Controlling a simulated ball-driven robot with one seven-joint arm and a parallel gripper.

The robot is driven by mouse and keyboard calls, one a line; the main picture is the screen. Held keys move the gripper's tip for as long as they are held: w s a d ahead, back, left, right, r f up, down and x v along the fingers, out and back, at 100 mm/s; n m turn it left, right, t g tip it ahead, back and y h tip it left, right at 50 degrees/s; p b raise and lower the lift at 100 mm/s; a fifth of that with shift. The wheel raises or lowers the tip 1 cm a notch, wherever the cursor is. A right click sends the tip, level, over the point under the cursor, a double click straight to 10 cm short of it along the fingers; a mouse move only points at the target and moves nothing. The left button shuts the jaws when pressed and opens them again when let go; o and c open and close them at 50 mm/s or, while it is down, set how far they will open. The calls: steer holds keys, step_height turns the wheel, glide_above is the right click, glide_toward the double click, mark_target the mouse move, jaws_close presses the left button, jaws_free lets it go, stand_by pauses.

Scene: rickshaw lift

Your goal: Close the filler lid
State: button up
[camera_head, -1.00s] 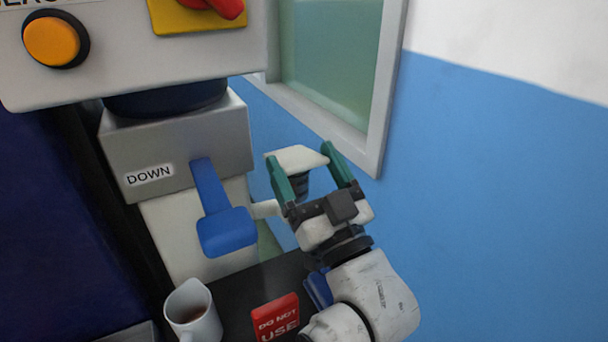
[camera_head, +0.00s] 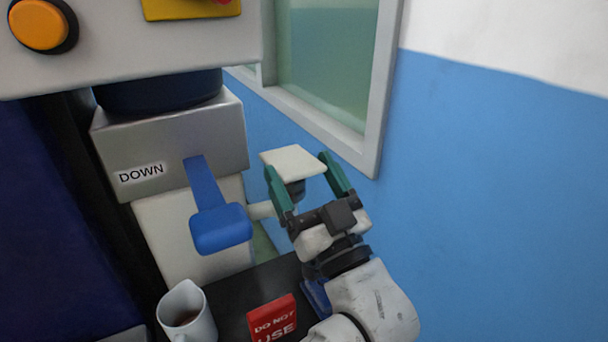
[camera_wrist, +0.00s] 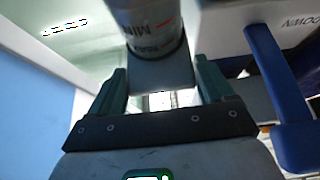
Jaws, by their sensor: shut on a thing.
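The filler lid (camera_head: 290,161) is a pale flat plate at the right of the grey unit, in front of the window. My gripper (camera_head: 298,166) has green fingers on either side of the lid and is shut on it. Below the lid a dark neck (camera_head: 297,188) shows partly between the fingers. In the wrist view, a grey plate (camera_wrist: 160,74) that looks like the lid lies between the fingers, against a pale cylinder (camera_wrist: 146,28) with MIN lettering. I cannot tell whether the lid is seated.
A blue lever (camera_head: 220,228) under the DOWN label (camera_head: 141,174) stands close to the left of my gripper. A white mug (camera_head: 187,313) and a red DO NOT USE block (camera_head: 272,317) sit below. The blue wall (camera_head: 480,210) is to the right.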

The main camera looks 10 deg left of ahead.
steer(key=o, duration=1.2)
steer(key=shift+w+a+f, duration=0.1)
steer(key=shift+w+f, duration=0.05)
steer(key=shift+f, duration=0.3)
steer(key=shift+c, duration=0.2)
steer(key=shift+o, duration=1.2)
steer(key=shift+r, duration=0.25)
steer(key=b+v, duration=0.3)
steer(key=v, duration=0.8)
steer(key=shift+b, duration=0.4)
